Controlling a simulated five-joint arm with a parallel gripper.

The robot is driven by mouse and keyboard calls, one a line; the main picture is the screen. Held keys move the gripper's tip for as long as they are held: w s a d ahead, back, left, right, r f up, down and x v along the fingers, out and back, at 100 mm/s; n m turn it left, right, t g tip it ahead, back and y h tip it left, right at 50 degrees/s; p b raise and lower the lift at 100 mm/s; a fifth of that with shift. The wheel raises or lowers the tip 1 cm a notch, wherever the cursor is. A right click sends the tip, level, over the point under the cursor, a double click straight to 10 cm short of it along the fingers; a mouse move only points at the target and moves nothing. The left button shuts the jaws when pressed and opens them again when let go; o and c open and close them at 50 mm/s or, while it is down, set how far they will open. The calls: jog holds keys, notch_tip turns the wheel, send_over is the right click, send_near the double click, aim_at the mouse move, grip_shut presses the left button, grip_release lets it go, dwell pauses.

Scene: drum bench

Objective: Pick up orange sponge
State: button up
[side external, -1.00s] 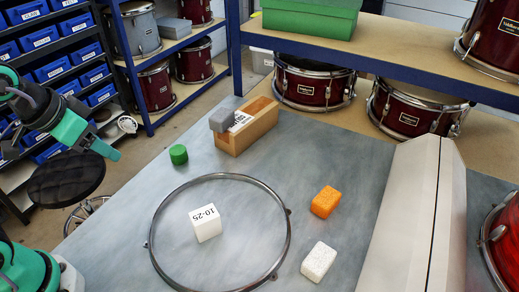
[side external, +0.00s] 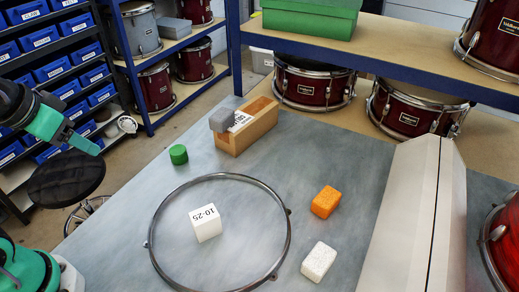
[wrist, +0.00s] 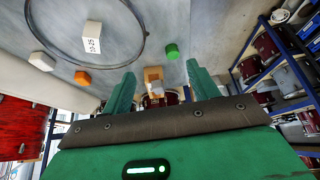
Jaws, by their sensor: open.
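The orange sponge (side external: 326,201) lies on the grey bench top, right of the metal hoop and above the white sponge-like block (side external: 319,261). In the wrist view the orange sponge (wrist: 82,77) shows at the left, beyond my fingers. My gripper (side external: 88,143) is at the left edge of the side view, raised beyond the bench's left side and far from the sponge. In the wrist view my gripper (wrist: 160,82) has its two green fingers apart with nothing held between them.
A metal hoop (side external: 289,232) lies flat around a white block marked 10-25 (side external: 206,222). A green cylinder (side external: 179,154) and a wooden box (side external: 262,131) with a grey block (side external: 222,119) are farther back. A long pale case (side external: 407,225) stands right of the sponge.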

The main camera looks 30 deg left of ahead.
jog(key=shift+o, duration=0.2)
jog(key=shift+o, duration=0.8)
